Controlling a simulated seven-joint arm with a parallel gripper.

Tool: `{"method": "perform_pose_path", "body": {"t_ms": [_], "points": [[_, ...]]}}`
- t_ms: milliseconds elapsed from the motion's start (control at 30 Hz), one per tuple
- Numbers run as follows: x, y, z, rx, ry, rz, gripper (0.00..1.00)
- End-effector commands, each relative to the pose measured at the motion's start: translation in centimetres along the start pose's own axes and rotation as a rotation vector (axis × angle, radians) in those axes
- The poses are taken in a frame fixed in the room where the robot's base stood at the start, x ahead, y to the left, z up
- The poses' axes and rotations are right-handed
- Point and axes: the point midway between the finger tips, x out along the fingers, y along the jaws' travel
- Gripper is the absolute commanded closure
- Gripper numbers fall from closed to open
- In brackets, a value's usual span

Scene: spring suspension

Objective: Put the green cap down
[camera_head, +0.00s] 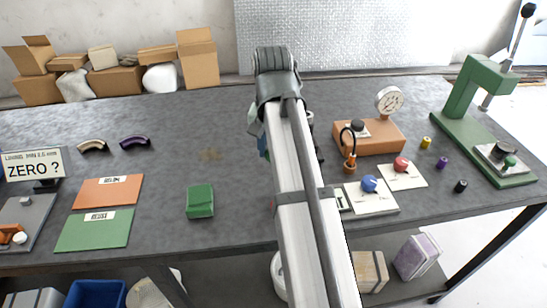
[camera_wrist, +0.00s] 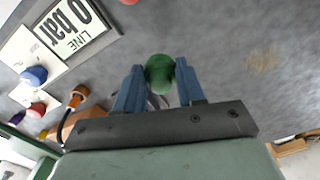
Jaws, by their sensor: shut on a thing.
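The green cap (camera_wrist: 158,68) is between the two blue fingers of my gripper (camera_wrist: 160,75) in the wrist view. My gripper is shut on it, and grey table surface shows beyond it. The gap between cap and table cannot be judged. In the head view my arm hides the cap and most of the gripper; only a bit of blue finger shows left of the arm.
A green block (camera_head: 200,202) stands left of my arm, near green (camera_head: 95,230) and orange (camera_head: 107,191) cards. Right of the arm are a gauge on an orange base (camera_head: 368,138), blue (camera_head: 369,184) and red (camera_head: 401,163) knobs, and a green press (camera_head: 470,115). Bare table lies left of the gripper.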

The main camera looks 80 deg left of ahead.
Motion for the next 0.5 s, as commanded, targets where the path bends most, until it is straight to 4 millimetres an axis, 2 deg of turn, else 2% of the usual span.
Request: {"method": "perform_pose_path", "body": {"t_ms": [133, 267, 367, 500], "points": [[-1.1, 1.0, -0.4, 0.015, 0.001, 0.0, 0.9], [-2.0, 3.4, -1.7, 0.051, 0.006, -0.002, 0.9], [-3.4, 5.3, -4.5, 0.088, 0.012, -0.004, 0.9], [-5.6, 7.0, -8.6, 0.115, 0.017, -0.005, 0.9]]}}
